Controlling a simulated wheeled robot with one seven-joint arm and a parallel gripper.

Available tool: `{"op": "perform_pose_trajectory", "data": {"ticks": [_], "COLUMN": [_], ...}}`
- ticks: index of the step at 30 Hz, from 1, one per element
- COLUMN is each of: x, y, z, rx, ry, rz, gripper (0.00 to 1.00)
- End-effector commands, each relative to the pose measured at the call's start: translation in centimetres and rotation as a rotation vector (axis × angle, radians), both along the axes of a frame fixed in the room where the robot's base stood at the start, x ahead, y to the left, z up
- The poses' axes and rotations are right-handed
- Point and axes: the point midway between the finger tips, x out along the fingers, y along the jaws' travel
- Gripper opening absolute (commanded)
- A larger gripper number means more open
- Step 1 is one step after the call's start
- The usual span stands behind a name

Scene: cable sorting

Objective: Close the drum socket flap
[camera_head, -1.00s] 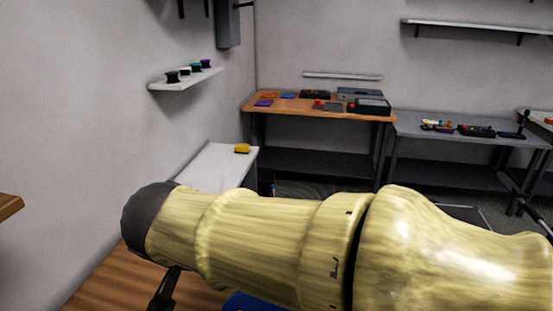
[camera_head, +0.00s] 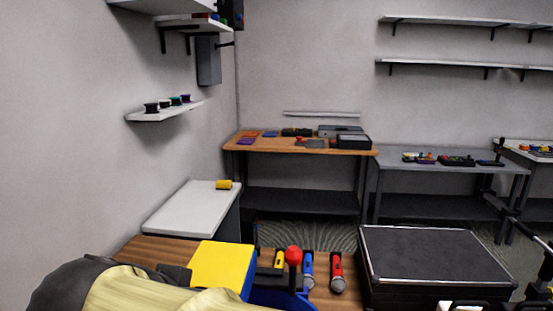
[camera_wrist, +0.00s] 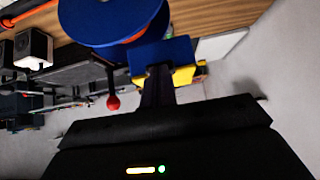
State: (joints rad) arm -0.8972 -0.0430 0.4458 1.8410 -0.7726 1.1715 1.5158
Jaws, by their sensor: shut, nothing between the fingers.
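A yellow square panel with a blue side (camera_head: 222,266) is at the front of the wooden bench in the head view. Just right of it is a blue drum (camera_head: 283,298), partly cut off, with a red ball-topped handle (camera_head: 293,256). In the wrist view the round blue drum (camera_wrist: 105,20) is at the top, with the red ball (camera_wrist: 113,102) below it. A blue block (camera_wrist: 163,54) with yellow edges lies beside the drum. My gripper (camera_wrist: 157,72) is shut and empty, its dark fingertips over or against the blue block; contact is unclear. I cannot tell which part is the flap.
Several coloured connectors, including a blue (camera_head: 308,268) and a red one (camera_head: 336,272), stand right of the drum. A black-topped case (camera_head: 425,250) is further right. A white table (camera_head: 190,208) holds a yellow cylinder (camera_head: 223,185). Benches line the back wall.

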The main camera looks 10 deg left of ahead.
Motion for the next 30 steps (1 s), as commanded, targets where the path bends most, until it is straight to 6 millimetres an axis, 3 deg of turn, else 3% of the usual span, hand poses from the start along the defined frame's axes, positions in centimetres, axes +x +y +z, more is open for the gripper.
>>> {"op": "perform_pose_trajectory", "data": {"ticks": [1, 11, 17, 21, 23, 30], "x": [0.3, 0.3, 0.2, 0.0, -1.4, -6.0], "y": [-0.4, -0.5, -0.6, -0.8, -0.8, -1.0], "z": [-1.7, -1.2, 1.5, 4.5, 3.2, 1.5], "rx": [-0.027, -0.026, -0.016, -0.001, -0.004, 0.000], "ry": [0.027, 0.025, 0.013, -0.002, -0.001, -0.004], "rz": [-0.015, -0.018, -0.018, -0.018, -0.012, -0.005], "gripper": [0.00, 0.00, 0.00, 0.00, 0.00, 0.00]}}
